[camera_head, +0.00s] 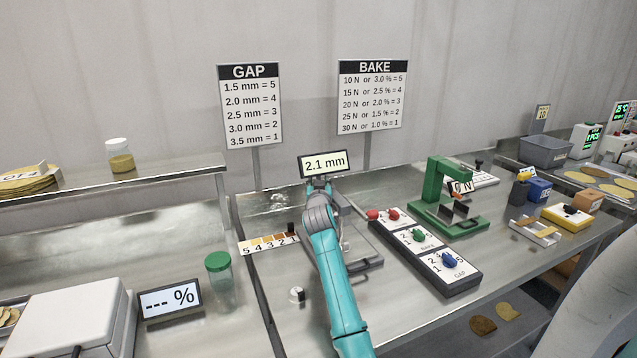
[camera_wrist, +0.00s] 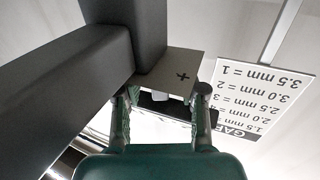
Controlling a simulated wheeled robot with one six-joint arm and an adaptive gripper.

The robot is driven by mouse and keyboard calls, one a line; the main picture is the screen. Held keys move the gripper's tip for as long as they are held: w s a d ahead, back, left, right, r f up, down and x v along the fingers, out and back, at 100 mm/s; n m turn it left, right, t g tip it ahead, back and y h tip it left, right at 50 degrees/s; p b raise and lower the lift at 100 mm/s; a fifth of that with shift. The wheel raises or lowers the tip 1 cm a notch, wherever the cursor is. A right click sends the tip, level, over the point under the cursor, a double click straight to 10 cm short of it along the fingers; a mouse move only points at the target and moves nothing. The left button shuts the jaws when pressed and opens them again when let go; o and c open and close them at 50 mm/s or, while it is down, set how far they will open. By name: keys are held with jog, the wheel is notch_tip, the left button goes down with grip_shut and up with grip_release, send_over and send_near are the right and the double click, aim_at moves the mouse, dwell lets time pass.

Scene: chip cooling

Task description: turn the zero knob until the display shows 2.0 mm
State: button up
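The display (camera_head: 323,164) reads 2.1 mm in the head view. It stands at the back of the bench, just above my gripper. My gripper (camera_head: 320,188) reaches the gauge under the display, and my arm hides most of that gauge. In the wrist view my gripper (camera_wrist: 160,98) has its two fingers spread apart, close to a pale plate (camera_wrist: 182,73) marked with a plus sign. A small grey piece, perhaps the zero knob (camera_wrist: 186,93), shows between the fingertips below the plate. I cannot tell whether either finger touches it.
A dark post and beam (camera_wrist: 75,75) stand close to my gripper in the wrist view. GAP (camera_head: 250,105) and BAKE (camera_head: 373,97) signs rise behind the bench. A knob panel (camera_head: 425,250) and a green press (camera_head: 447,200) stand to the right. A green-lidded jar (camera_head: 219,280) is at left.

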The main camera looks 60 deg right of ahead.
grip_shut()
jog(key=shift+w+a+m+g+h, duration=0.15)
jog(key=shift+m+g+h, duration=0.15)
jog(key=shift+m+g, duration=0.15)
jog(key=shift+m+g+h, duration=0.45)
jog(key=shift+g+h, duration=0.05)
jog(key=shift+g, duration=0.45)
jog(key=m+g, duration=0.1)
jog(key=g, duration=0.1)
jog(key=m+g+h, duration=0.1)
jog(key=m+g, duration=0.2)
jog(key=g, duration=0.1)
jog(key=shift+w+h, duration=0.25)
jog(key=shift+h, duration=0.15)
jog(key=m+g, duration=0.4)
jog(key=g, duration=0.1)
jog(key=shift+w+g, duration=0.1)
jog(key=shift+g, duration=0.3)
jog(key=shift+g+y, duration=0.3)
jog(key=shift+f+m+g, duration=0.15)
jog(key=shift+m+g, duration=0.55)
jog(key=shift+g, duration=0.1)
jog(key=shift+o, duration=0.7)
grip_release()
